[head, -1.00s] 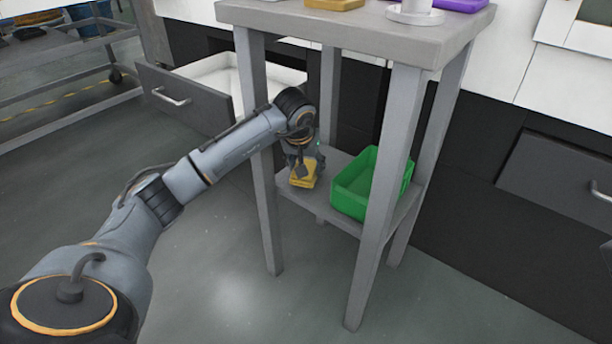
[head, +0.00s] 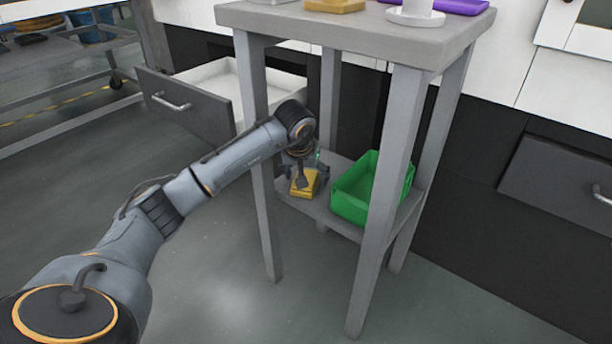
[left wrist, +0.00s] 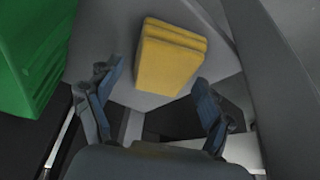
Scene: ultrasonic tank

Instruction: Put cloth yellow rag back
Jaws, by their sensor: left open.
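The folded yellow rag (head: 305,184) lies on the lower shelf (head: 318,208) of the grey table, left of a green bin. In the left wrist view the rag (left wrist: 168,60) shows as a layered block lying on the grey shelf. My left gripper (head: 304,172) is at the rag, reaching in past the table's front left leg. In the left wrist view the gripper (left wrist: 155,92) is open, with its two fingers apart and the rag just ahead of and between them. My right gripper is not in view.
The green bin (head: 350,207) stands close to the right of the rag. The table legs (head: 257,160) flank the shelf. An open drawer (head: 185,98) is behind on the left. Yellow (head: 335,5) and purple (head: 456,5) things lie on the tabletop (head: 345,28).

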